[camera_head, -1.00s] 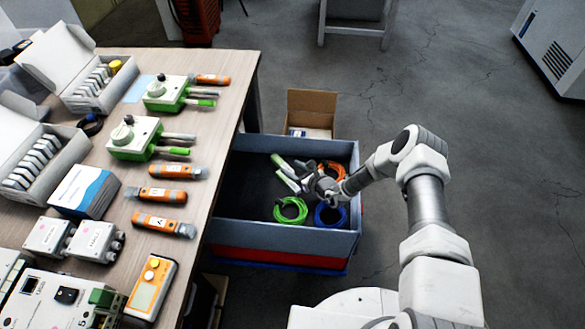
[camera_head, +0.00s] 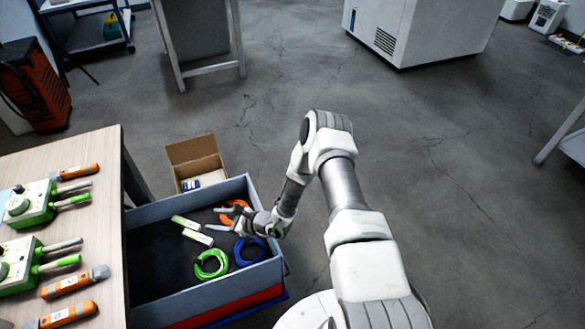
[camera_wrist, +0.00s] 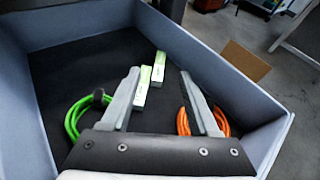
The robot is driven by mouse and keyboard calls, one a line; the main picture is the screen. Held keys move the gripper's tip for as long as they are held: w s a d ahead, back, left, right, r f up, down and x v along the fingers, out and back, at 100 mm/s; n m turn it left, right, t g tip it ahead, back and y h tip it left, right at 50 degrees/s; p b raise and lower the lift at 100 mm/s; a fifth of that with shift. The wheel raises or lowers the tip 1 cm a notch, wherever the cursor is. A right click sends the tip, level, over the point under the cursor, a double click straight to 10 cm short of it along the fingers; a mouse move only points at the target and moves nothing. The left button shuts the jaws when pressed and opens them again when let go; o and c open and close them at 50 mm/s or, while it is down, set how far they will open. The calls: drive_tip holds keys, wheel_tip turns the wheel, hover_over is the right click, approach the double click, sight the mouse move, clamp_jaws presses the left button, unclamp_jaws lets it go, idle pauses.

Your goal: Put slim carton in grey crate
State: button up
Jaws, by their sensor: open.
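Two slim white-and-green cartons lie close together on the dark floor of the grey crate (camera_head: 205,293). One carton (camera_head: 186,222) is farther back; the other (camera_head: 198,237) is nearer. In the wrist view the back carton (camera_wrist: 159,68) and the near carton (camera_wrist: 142,90) show beyond and between my fingers. The left finger stands right beside the near carton in that view; I cannot tell whether they touch. My gripper (camera_head: 217,220) is open and empty, over the inside of the crate just right of the cartons.
A green cable coil (camera_head: 211,264), a blue coil (camera_head: 250,250) and an orange coil (camera_head: 235,212) also lie in the crate. An open cardboard box (camera_head: 196,158) stands behind it. The wooden table (camera_head: 100,180) borders it on the left. Open floor lies to the right.

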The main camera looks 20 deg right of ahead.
drive_tip(key=s+r+n+g, duration=0.4)
drive_tip(key=r+n, duration=0.4)
drive_tip(key=r, duration=0.8)
drive_tip(key=s+r+n+g, duration=0.3)
drive_tip(key=r+n, duration=0.5)
drive_tip(key=r, duration=0.7)
drive_tip(key=s+d+r+n+t+h, duration=0.2)
drive_tip(key=s+d+r+n+h, duration=0.2)
drive_tip(key=s+d+r, duration=0.4)
drive_tip(key=s+d+r+n+t+h, duration=0.2)
drive_tip(key=s+d+r+n+h, duration=0.2)
drive_tip(key=s, duration=0.9)
drive_tip(key=d+r+h, duration=0.2)
drive_tip(key=d+r, duration=0.2)
drive_tip(key=d, duration=0.1)
drive_tip(key=shift+s+d+r+n+h, duration=0.15)
drive_tip(key=shift+d+r+n+h, duration=0.05)
drive_tip(key=shift+r+n+h, duration=0.2)
drive_tip(key=shift+r, duration=0.1)
wheel_tip(320, 180, up, 17)
drive_tip(key=p, duration=1.7)
